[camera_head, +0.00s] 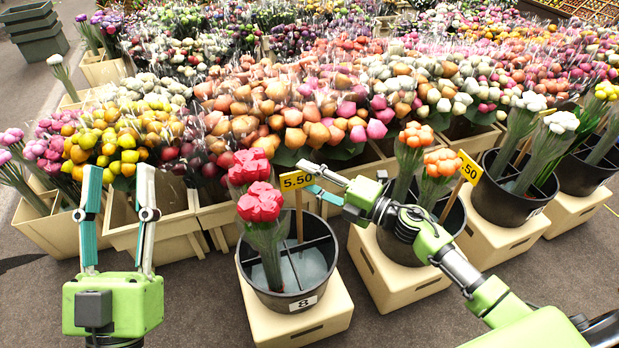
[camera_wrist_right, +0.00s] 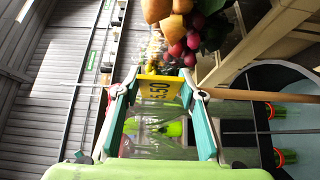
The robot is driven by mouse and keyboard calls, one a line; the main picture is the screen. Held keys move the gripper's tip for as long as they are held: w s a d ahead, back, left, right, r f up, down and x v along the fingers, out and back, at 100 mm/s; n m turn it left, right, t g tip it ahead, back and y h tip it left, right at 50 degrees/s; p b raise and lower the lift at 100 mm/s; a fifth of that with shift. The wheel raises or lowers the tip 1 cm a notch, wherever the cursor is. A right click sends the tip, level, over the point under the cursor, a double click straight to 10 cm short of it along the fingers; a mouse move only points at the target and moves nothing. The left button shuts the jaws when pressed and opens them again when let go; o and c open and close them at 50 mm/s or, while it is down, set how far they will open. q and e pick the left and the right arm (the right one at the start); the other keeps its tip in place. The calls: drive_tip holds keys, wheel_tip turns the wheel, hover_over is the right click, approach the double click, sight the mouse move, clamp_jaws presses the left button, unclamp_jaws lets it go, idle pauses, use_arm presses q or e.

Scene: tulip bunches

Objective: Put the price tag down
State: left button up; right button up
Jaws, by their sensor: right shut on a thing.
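The yellow price tag (camera_head: 297,181) reads 5.50 and tops a thin wooden stick. My right gripper (camera_head: 308,178) is shut on it. The stick runs down into a black divided bucket (camera_head: 329,262) marked 8; whether its foot rests on anything is hard to tell. In the right wrist view the tag (camera_wrist_right: 158,89) sits between the fingertips. Red and pink tulip bunches (camera_head: 260,203) stand in the bucket's left side. My left gripper (camera_head: 118,170) is open and empty at the left, in front of the wooden crates.
The bucket stands on a cream box (camera_head: 318,325). To the right, another bucket (camera_head: 455,215) holds orange tulips and a second yellow tag (camera_head: 469,168). Crates of tulips (camera_head: 160,235) fill the back. Grey floor is free between my left gripper and the bucket.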

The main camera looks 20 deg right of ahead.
drive_tip(key=shift+f, duration=0.15)
drive_tip(key=o, duration=1.1)
drive_tip(key=shift+c, duration=0.2)
use_arm(q)
drive_tip(key=shift+s+r, duration=0.3)
use_arm(e)
drive_tip(key=p+v, duration=0.2)
drive_tip(key=v, duration=1)
use_arm(q)
drive_tip(key=w+f+g+y, duration=0.1)
drive_tip(key=w+f+g, duration=0.3)
drive_tip(key=f, duration=0.3)
drive_tip(key=shift+f, duration=0.3)
use_arm(e)
drive_tip(key=s+a+r+m+t+h, duration=0.2)
drive_tip(key=a+r+m, duration=0.4)
drive_tip(key=r+m, duration=0.3)
drive_tip(key=s+a+r+m+t+h, duration=0.3)
drive_tip(key=a+r+m, duration=0.4)
drive_tip(key=m, duration=0.7)
wheel_tip(320, 180, up, 2)
drive_tip(key=shift+r+t+h, duration=0.15)
drive_tip(key=shift+t+h, duration=0.55)
